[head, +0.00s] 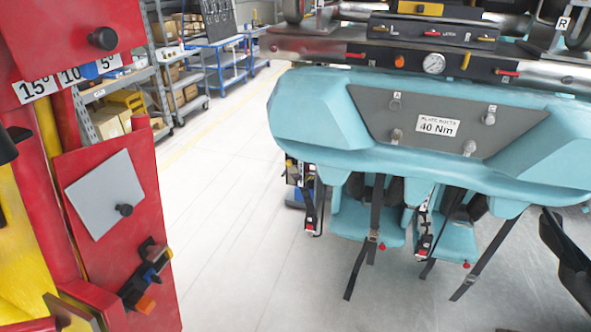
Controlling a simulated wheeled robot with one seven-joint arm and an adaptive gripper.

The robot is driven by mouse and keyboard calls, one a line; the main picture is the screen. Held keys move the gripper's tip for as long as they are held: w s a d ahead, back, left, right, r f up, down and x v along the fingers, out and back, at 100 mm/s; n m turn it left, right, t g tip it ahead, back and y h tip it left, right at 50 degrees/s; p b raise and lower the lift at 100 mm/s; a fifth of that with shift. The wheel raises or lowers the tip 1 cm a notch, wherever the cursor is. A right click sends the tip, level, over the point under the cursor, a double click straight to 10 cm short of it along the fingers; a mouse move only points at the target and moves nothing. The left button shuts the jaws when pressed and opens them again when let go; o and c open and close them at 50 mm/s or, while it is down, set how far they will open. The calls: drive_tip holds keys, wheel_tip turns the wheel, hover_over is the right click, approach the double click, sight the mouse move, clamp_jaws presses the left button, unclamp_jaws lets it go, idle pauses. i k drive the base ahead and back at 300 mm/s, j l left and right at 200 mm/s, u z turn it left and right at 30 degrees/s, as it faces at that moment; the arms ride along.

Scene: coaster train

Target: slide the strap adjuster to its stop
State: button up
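Dark straps hang below the teal car body at the two teal seats. A small metal adjuster (373,236) sits on the left seat's middle strap (376,205), and the loose strap end hangs below it. A stop on that strap is too small to make out. I cannot tell which strap the task means. My gripper is not recognisable in the head view, and nothing is seen touching the straps.
The teal car body (300,110) overhangs the seats, with a grey plate (440,150) marked 40 Nm. A red and yellow structure (100,190) stands close on the left. A dark curved shape (566,262) is at the right edge. The floor (225,220) between is clear.

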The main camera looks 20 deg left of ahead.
sight(289, 161)
drive_tip(key=i+u, duration=0.65)
drive_tip(key=i, duration=0.25)
